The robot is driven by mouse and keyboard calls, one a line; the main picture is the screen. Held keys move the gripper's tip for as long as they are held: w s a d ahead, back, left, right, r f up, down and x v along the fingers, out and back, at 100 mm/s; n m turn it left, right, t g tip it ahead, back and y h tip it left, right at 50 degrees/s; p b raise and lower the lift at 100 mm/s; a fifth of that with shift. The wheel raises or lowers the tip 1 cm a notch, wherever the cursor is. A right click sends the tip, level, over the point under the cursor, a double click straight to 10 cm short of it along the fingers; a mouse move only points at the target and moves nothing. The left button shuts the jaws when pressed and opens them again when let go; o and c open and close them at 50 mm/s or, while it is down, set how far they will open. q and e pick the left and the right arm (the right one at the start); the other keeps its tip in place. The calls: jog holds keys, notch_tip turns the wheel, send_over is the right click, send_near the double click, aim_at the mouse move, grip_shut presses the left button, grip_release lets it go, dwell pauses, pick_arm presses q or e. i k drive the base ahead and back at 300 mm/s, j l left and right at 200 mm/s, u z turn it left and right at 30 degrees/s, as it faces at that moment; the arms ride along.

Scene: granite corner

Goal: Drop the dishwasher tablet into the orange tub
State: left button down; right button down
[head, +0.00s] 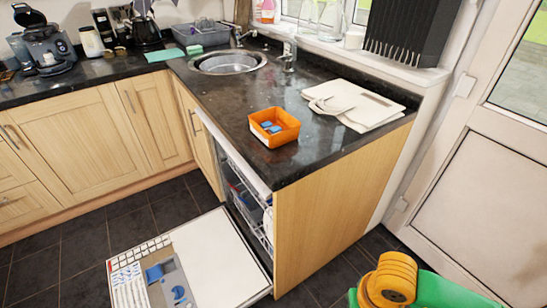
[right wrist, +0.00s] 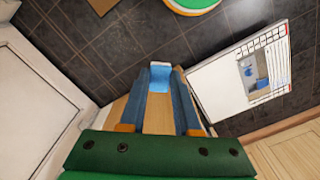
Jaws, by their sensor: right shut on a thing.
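The orange tub (head: 274,127) stands on the dark worktop near its front edge. Its open top faces up, and a few blue pieces lie inside. My right gripper (right wrist: 162,73) is shut on a small blue and white dishwasher tablet (right wrist: 160,79), held between the fingertips in the right wrist view. The wrist view shows floor beyond the tablet, and the tub is not in it. In the head view only green and orange parts of my right arm show at bottom right; the fingers and tablet are out of sight. My left gripper is in neither view.
The dishwasher door (head: 207,268) hangs open low in front of the counter; it also shows in the right wrist view (right wrist: 222,92). White folded sheets (head: 350,103) lie right of the tub. The sink (head: 228,62) is behind. The worktop left of the tub is clear.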

aim_at(271, 141)
jog(key=i+l+u, duration=0.2)
jog(key=l+u, duration=0.2)
jog(key=i+l+u, duration=0.15)
jog(key=l+u, duration=0.25)
jog(key=i+l+u, duration=0.1)
jog(key=l+u, duration=1.15)
jog(key=k+j, duration=0.05)
